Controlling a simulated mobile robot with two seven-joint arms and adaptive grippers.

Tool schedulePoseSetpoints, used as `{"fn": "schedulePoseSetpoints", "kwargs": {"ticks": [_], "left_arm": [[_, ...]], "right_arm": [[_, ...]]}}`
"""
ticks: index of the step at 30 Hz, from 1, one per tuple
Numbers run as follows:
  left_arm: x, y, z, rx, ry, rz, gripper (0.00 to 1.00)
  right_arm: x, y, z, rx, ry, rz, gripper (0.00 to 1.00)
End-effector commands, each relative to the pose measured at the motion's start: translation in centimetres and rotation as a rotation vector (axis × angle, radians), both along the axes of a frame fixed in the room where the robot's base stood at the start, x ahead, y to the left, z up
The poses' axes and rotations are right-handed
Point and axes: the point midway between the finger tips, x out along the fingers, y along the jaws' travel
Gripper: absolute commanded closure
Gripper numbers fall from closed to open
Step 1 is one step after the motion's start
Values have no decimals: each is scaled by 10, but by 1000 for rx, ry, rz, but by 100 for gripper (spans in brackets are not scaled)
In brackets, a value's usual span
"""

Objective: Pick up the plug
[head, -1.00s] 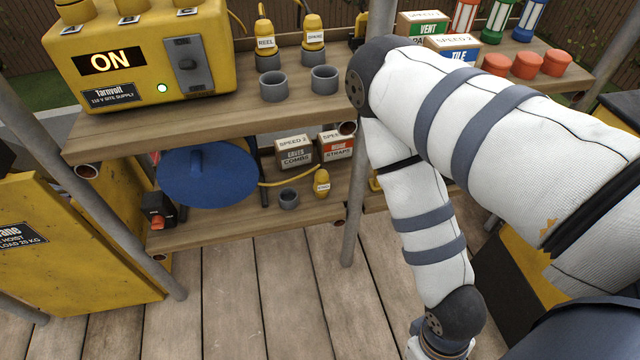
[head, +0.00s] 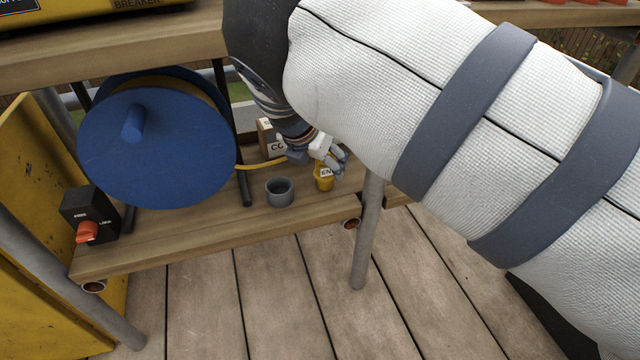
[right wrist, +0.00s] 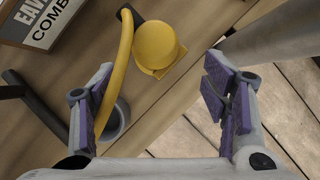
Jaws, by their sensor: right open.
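The yellow plug (head: 324,182) with a white label stands on the lower wooden shelf, near its front edge. My right gripper (head: 327,155) is just above it and partly covers it in the head view. In the right wrist view, the plug (right wrist: 158,45) lies beyond and between the fingertips of my open right gripper (right wrist: 158,95), with no finger seen touching it. A yellow cable (right wrist: 113,62) runs beside the plug, close to the left finger. My left gripper is not in view.
A grey cup (head: 280,191) stands left of the plug; the left finger partly covers it in the wrist view. A blue reel (head: 160,150), a box (head: 268,138), a switch box (head: 88,213) and a pole (head: 369,235) are nearby. The upper shelf (head: 110,48) overhangs.

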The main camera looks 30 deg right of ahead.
Motion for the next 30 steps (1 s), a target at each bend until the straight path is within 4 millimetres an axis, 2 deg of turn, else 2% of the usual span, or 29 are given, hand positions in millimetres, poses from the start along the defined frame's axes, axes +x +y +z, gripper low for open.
{"fn": "schedulePoseSetpoints", "kwargs": {"ticks": [2, 13, 22, 30], "left_arm": [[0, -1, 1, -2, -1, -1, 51], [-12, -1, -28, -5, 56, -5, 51], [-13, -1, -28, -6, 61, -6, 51], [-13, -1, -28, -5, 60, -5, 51]], "right_arm": [[2, -2, 2, -1, -6, 0, 32], [26, -36, -53, 1, 1, -1, 32], [29, -39, -53, 1, -6, 0, 32], [29, -39, -53, 1, -6, 0, 93]]}}
